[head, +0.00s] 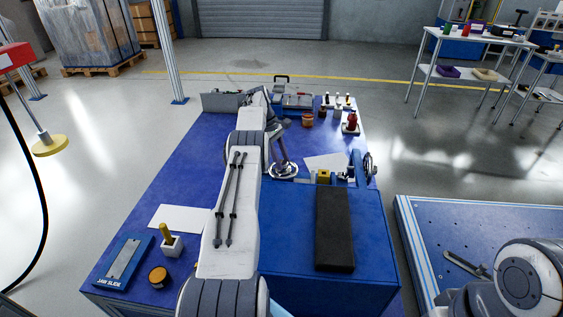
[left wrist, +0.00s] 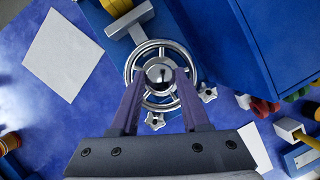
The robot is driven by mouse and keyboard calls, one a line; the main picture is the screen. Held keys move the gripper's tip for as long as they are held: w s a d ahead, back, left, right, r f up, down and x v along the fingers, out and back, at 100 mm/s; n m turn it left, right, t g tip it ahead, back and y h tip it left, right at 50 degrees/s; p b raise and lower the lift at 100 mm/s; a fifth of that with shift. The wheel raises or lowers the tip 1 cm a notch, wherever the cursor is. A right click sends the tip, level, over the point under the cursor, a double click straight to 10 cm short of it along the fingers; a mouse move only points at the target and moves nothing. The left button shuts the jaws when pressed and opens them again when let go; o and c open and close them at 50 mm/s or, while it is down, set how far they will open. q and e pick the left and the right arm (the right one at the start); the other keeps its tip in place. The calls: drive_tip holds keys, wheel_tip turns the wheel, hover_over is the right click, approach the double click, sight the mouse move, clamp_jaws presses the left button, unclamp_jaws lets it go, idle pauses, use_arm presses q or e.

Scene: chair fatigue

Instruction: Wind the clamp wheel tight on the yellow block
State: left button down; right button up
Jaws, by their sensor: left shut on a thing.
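The chrome clamp wheel (left wrist: 158,72) lies face-on below my left gripper in the left wrist view, with its spoked ring and round hub showing. In the head view the wheel (head: 284,172) is partly covered by my arm. My left gripper (left wrist: 160,82) points down at the wheel, one finger on each side of the hub, and is shut on it. The yellow block (head: 323,177) stands to the right of the wheel in the head view. It also shows at the top left edge of the left wrist view (left wrist: 118,6), beside a silver T-shaped part (left wrist: 129,20). My right gripper is out of view.
A black pad (head: 334,230) lies on the blue bench right of my left arm. A jaw slide plate (head: 123,262) and small parts sit front left. A blue table (head: 480,225) stands at right.

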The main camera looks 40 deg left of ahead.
sight(286, 164)
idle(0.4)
use_arm(q)
drive_tip(key=shift+c, duration=1.9)
unclamp_jaws()
drive_tip(key=shift+r, duration=0.1)
wheel_tip(286, 164, up, 4)
drive_tip(key=shift+p, duration=1.2)
drive_tip(key=d+b, duration=0.2)
drive_tip(key=b, duration=0.5)
drive_tip(key=shift+r, duration=0.15)
drive_tip(key=d+r, duration=0.6)
drive_tip(key=d, duration=0.3)
drive_tip(key=shift+d+r, duration=0.25)
drive_tip(key=shift+d, duration=0.1)
